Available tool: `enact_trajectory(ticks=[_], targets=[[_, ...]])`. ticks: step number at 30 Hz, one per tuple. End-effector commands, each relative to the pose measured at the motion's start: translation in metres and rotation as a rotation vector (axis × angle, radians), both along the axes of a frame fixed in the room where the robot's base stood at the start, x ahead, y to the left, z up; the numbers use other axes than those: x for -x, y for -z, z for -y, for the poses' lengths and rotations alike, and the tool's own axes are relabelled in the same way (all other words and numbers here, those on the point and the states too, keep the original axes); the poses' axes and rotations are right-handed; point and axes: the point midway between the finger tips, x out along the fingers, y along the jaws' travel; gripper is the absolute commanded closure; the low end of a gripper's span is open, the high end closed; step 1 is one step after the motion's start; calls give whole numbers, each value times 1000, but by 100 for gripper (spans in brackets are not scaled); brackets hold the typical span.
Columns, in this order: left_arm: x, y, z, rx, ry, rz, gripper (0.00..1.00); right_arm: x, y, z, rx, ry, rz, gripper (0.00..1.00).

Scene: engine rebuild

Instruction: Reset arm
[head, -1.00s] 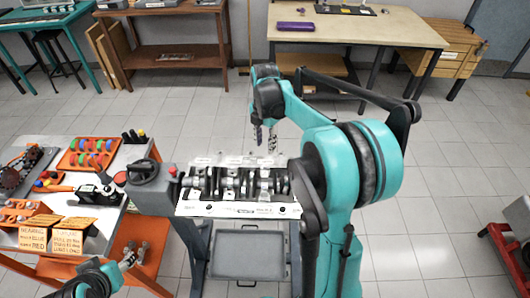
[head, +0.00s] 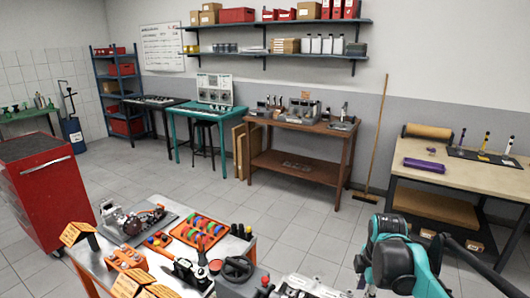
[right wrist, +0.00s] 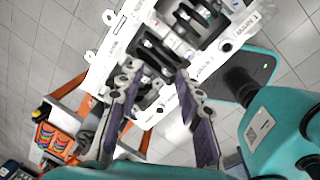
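My right gripper (right wrist: 157,78) shows in the right wrist view. Its two fingers with purple pads are spread apart, with nothing between them but the background. Beyond the fingertips is the engine block (right wrist: 213,62), a pale frame with dark bays. I cannot tell how far the fingers are from it. In the head view only a strip of the block's top shows at the bottom edge, and my teal right arm (head: 395,255) rises at the lower right, its fingers hidden. My left gripper is not visible in the head view, and I cannot make it out in the wrist view.
A parts table (head: 247,248) at the lower left holds an orange tray (head: 199,232) of coloured rings and several tools. A red cabinet (head: 45,195) stands left of it. A brown workbench (head: 302,128) and a pale bench (head: 460,182) stand farther back. Tiled floor lies open between.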

Motion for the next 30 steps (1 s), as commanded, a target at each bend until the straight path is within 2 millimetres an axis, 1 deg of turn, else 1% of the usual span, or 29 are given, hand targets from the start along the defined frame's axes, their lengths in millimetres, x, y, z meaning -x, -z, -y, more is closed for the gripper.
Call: enact_trajectory(ticks=[1,6,8,9,12,15,18,21,30], targets=[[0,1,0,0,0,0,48,17,-4,-15,-13,111,45,65],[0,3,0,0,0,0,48,61,-7,-51,-115,535,202,65],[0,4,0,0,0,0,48,77,-4,-63,-169,681,253,65],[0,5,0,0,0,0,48,87,-1,-70,-211,777,285,65],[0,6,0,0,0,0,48,109,8,-84,-325,995,349,65],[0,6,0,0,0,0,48,126,18,-95,-431,1167,388,65],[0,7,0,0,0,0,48,136,25,-101,-512,1284,406,65],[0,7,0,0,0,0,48,141,29,-104,-558,1348,414,65],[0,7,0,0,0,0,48,142,30,-105,-574,1371,415,65]])
